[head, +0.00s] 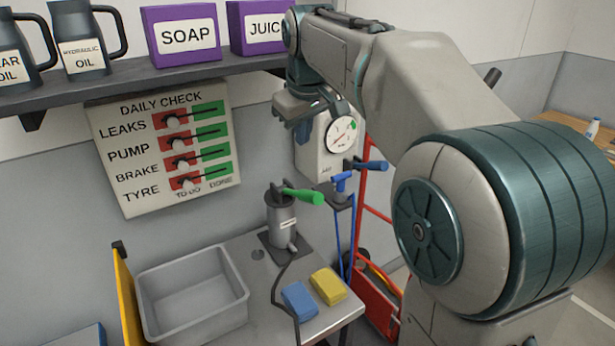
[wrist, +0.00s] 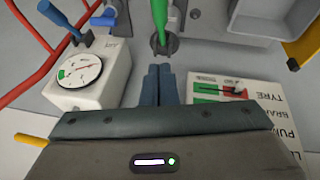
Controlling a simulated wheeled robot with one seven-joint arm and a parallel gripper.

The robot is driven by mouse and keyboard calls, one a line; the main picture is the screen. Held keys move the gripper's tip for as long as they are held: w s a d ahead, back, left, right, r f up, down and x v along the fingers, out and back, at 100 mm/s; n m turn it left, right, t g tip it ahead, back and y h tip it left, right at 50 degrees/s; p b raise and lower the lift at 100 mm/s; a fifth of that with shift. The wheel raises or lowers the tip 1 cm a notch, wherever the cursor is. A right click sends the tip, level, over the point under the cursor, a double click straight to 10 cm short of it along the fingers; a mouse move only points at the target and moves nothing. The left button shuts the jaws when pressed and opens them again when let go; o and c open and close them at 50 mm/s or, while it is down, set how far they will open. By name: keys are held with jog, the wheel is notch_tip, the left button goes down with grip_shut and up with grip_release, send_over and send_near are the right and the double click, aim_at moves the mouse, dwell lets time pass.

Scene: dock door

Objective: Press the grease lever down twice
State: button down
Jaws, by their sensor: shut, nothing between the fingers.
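The grease lever is a green handle (head: 303,196) on top of a grey grease pump (head: 282,222) on the bench. It sticks out to the right, close to level, in the head view. In the wrist view the green handle (wrist: 172,22) is at top centre, just beyond my fingertips. My gripper (head: 302,130) is above the pump in the head view, in front of the wall. Its fingers (wrist: 160,70) are shut and empty in the wrist view. I see a gap between them and the lever in the head view.
A gauge box (head: 325,150) with a blue-handled lever (head: 368,165) stands close right of my gripper. The daily check board (head: 110,165) is to the left, under a shelf (head: 130,77). A grey bin (head: 195,325), a blue sponge (head: 299,300) and a yellow sponge (head: 327,285) are on the bench.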

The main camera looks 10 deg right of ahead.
jog(key=shift+f, duration=0.1)
send_over(306, 191)
jog(key=a, duration=0.1)
notch_tip(306, 191, down, 8)
jog(key=f, duration=0.3)
jog(key=shift+s+d+f, duration=0.2)
jog(key=shift+s+d, duration=0.15)
jog(key=shift+d, duration=0.05)
jog(key=shift+s+d+f, duration=0.15)
jog(key=shift+d+f, duration=0.05)
jog(key=shift+f, duration=0.4)
jog(key=shift+s+f+b, duration=0.1)
jog(key=shift+f+b, duration=0.1)
jog(key=shift+b, duration=0.15)
